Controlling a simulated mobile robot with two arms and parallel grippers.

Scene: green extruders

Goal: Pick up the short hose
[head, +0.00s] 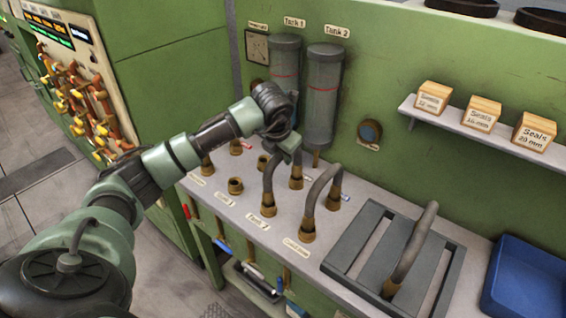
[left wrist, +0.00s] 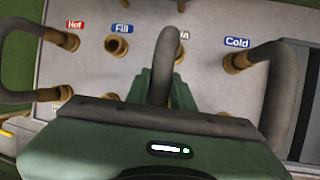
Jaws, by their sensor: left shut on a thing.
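My left gripper (head: 288,146) is shut on the top of a grey arched hose (head: 268,178) with brass ends. The hose stands on the bench panel, one end at a front port and the other at a port behind it. In the left wrist view the same hose (left wrist: 166,62) rises between my green fingers (left wrist: 165,95). The gripper body hides part of it, so I cannot tell whether its ends are fully seated. My right gripper is not in view.
A second arched hose (head: 318,190) stands close to the right. Another hose (head: 413,250) lies on a slotted grey rack (head: 350,240). A blue tray (head: 525,280) is at far right. Two tanks (head: 322,95) and a shelf (head: 455,127) with seal boxes are behind.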

